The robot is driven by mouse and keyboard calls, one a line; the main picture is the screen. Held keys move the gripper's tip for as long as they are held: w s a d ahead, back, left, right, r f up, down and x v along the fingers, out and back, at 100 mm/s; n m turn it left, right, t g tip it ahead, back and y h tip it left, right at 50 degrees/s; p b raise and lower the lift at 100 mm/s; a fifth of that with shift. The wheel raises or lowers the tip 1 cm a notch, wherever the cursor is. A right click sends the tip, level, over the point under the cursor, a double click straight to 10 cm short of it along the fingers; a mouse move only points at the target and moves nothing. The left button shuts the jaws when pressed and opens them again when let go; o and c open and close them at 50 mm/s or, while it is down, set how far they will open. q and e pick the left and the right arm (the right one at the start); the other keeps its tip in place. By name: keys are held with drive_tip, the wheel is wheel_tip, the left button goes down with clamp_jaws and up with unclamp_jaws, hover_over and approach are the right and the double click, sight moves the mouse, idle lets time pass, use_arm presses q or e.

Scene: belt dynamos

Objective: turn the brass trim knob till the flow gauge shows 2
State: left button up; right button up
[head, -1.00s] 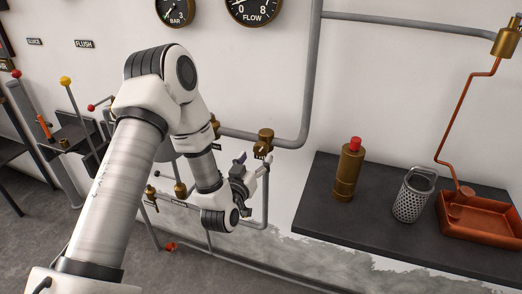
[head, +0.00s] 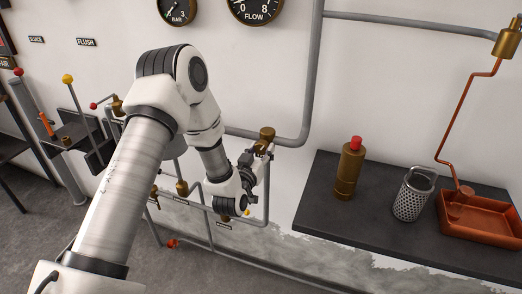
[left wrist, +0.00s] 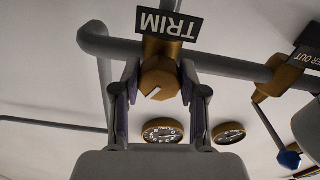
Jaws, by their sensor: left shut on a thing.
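The brass trim knob (left wrist: 160,78) sits under the black TRIM plate (left wrist: 169,24), which appears upside down in the left wrist view. My left gripper (left wrist: 160,86) has a finger on each side of the knob and is shut on it. In the head view my left gripper (head: 264,153) is at the brass fitting (head: 267,134) on the grey pipe, and largely hides the knob. The flow gauge (head: 255,10) is cut by the top edge; its 0, 8 and FLOW lettering show, but I cannot read its needle. My right gripper is out of view.
A BAR gauge (head: 177,10) hangs left of the flow gauge. A dark shelf (head: 330,215) at right holds a brass bottle with a red top (head: 347,170), a perforated metal basket (head: 412,195) and a copper tray (head: 485,235). Yellow- and red-knobbed levers stand at left.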

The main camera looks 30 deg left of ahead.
use_arm(q)
drive_tip(key=shift+m, duration=0.3)
drive_tip(key=m+p, duration=0.1)
drive_tip(key=m, duration=0.3)
drive_tip(key=shift+r+p, duration=0.1)
drive_tip(key=shift+p, duration=0.2)
drive_tip(key=shift+a+m+p, duration=0.1)
drive_tip(key=shift+m+p, duration=0.55)
drive_tip(key=shift+m, duration=1.35)
drive_tip(key=o, duration=1.2)
drive_tip(key=shift+c, duration=0.2)
drive_tip(key=shift+s, duration=0.15)
